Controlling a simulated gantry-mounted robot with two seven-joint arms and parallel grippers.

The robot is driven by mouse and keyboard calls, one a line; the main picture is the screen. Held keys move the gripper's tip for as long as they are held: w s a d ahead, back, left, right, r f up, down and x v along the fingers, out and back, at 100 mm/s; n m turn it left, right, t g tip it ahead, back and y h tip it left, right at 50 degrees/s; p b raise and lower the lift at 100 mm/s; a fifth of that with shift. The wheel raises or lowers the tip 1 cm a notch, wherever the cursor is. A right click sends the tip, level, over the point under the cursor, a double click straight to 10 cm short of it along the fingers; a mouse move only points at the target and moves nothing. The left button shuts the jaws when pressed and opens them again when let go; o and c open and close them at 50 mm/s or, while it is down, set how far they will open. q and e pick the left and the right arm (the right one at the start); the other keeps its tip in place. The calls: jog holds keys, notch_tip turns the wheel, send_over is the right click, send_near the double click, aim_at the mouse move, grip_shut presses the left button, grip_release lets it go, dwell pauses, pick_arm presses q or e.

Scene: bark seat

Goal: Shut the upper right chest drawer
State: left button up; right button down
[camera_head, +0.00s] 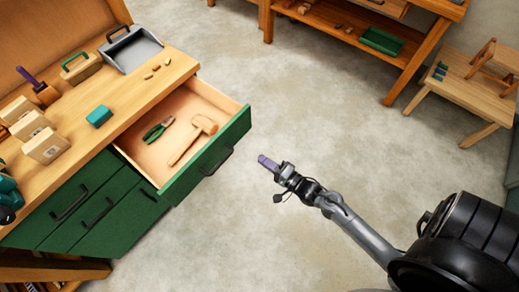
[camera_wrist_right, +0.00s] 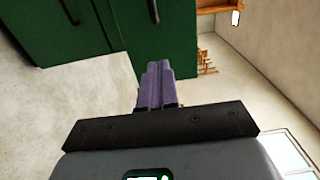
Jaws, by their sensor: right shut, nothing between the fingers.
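The upper right chest drawer (camera_head: 212,157) is pulled well out of the green chest (camera_head: 80,215) in the head view. Its green front has a dark handle (camera_head: 217,161). Inside lie a wooden mallet (camera_head: 195,137) and green-handled pliers (camera_head: 158,129). My right gripper (camera_head: 265,161) is shut and empty, out to the right of the drawer front, with a visible gap of floor between them in the head view. In the right wrist view its purple fingers (camera_wrist_right: 155,85) are together, with a green front panel (camera_wrist_right: 160,40) behind them.
The wooden worktop (camera_head: 120,105) above the drawer holds a grey tray (camera_head: 132,50), a teal block (camera_head: 99,116) and several wooden blocks. A shelf unit (camera_head: 400,70) and a small wooden table (camera_head: 470,85) stand at the back right. The floor between is clear.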

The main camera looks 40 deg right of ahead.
aim_at(232, 137)
jog(key=w+b, duration=0.1)
jog(key=w, duration=0.3)
jog(key=w+a+b, duration=0.1)
jog(key=w, duration=0.6)
jog(key=shift+w+a+f+b, duration=0.1)
jog(key=shift+w+a+b, duration=0.2)
jog(key=shift+w+b, duration=0.1)
jog(key=shift+w, duration=0.5)
